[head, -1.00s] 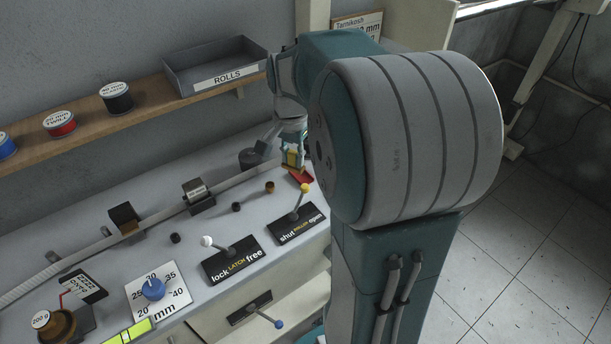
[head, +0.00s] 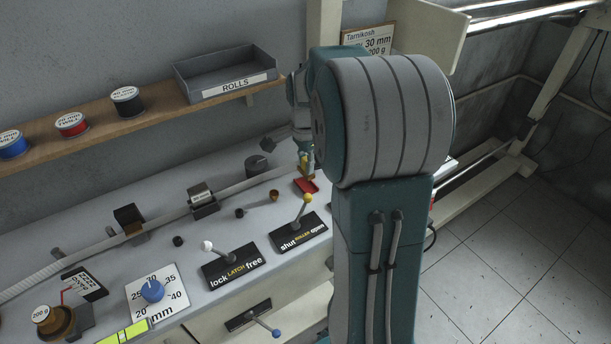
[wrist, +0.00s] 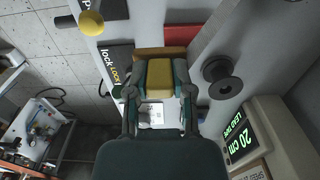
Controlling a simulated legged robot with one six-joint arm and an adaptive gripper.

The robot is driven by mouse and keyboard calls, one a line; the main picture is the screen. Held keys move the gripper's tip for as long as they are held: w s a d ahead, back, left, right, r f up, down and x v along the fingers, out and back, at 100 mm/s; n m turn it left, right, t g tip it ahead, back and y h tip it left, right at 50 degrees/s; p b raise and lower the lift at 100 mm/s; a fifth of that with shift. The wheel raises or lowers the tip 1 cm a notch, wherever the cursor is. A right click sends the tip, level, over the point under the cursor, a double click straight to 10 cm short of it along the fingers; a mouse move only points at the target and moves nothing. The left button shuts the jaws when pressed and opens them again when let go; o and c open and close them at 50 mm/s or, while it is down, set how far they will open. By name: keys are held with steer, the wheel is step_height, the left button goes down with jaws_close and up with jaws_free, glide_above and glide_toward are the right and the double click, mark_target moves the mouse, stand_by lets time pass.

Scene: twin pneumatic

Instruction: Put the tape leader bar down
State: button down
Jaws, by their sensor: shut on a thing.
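My gripper (wrist: 160,92) is shut on a yellow block (wrist: 159,79), which sits between its two teal fingers in the wrist view. A brown-orange bar (wrist: 160,53) lies crosswise just beyond the fingertips; block and bar look like parts of the tape leader bar. In the head view my gripper (head: 304,161) is small and partly hidden by my arm, with the brown bar (head: 308,177) just below it. A red pad (head: 307,187) is on the bench right by the bar, and also shows in the wrist view (wrist: 168,34). I cannot tell whether the bar touches the bench.
The roller lever (head: 304,211) and latch lever (head: 225,253) stand in front. A dark spool-shaped post (wrist: 222,76) and a lit "20 cm" lead tape display (wrist: 246,134) are beside the gripper. A shelf (head: 100,140) with rolls runs along the wall.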

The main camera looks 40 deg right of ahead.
glide_above(306, 185)
step_height(306, 185, down, 5)
steer(key=shift+s+a+f, duration=0.1)
steer(key=shift+s+f, duration=0.05)
steer(key=shift+f, duration=1.75)
steer(key=shift+f, duration=0.1)
steer(key=shift+c, duration=2.4)
jaws_free()
